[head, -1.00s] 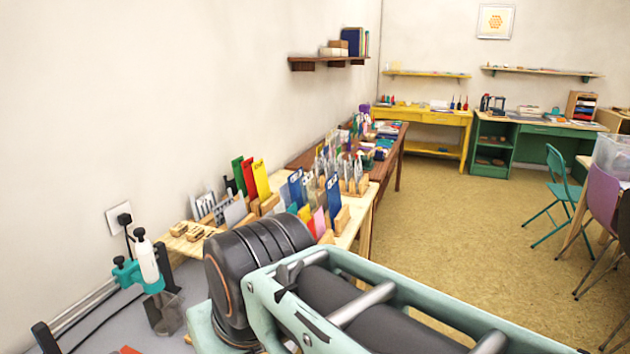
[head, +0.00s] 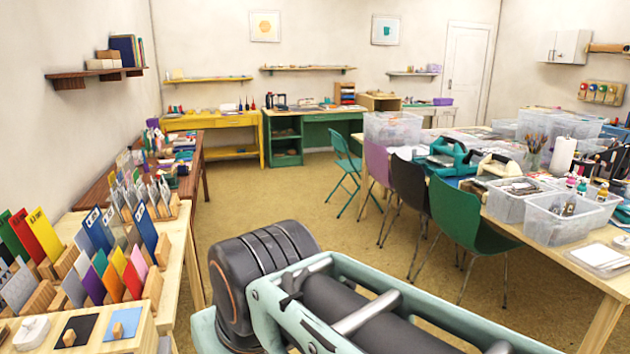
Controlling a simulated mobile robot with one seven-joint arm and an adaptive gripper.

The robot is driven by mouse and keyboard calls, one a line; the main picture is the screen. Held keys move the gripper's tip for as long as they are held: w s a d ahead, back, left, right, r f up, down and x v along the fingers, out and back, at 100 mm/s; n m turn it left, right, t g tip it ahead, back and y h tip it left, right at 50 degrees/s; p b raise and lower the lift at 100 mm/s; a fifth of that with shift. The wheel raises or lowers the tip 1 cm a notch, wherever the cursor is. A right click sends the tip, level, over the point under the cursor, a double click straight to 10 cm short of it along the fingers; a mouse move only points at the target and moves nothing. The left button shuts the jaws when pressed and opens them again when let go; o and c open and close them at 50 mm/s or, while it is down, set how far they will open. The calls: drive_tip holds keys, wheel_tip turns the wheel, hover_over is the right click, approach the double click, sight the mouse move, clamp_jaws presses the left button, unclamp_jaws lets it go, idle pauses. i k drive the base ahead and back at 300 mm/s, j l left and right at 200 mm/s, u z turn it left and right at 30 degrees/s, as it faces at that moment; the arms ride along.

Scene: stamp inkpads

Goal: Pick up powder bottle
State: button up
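I cannot make out for certain which thing is the powder bottle. Several small bottles with coloured caps (head: 581,187) stand in or beside a clear bin on the long table at the right, but they are too small to identify. Small dark and red bottles (head: 268,101) also stand on the far yellow desk. My gripper is out of view; only a link of my arm shows at the bottom centre, well apart from these tables.
The long wooden table (head: 520,228) at the right holds clear bins (head: 560,222). A green chair (head: 470,220) and others stand along it. A table with card racks (head: 170,270) is at the left. Open floor (head: 330,205) lies between.

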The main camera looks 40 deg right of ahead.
sight(556, 205)
drive_tip(key=z, duration=2.5)
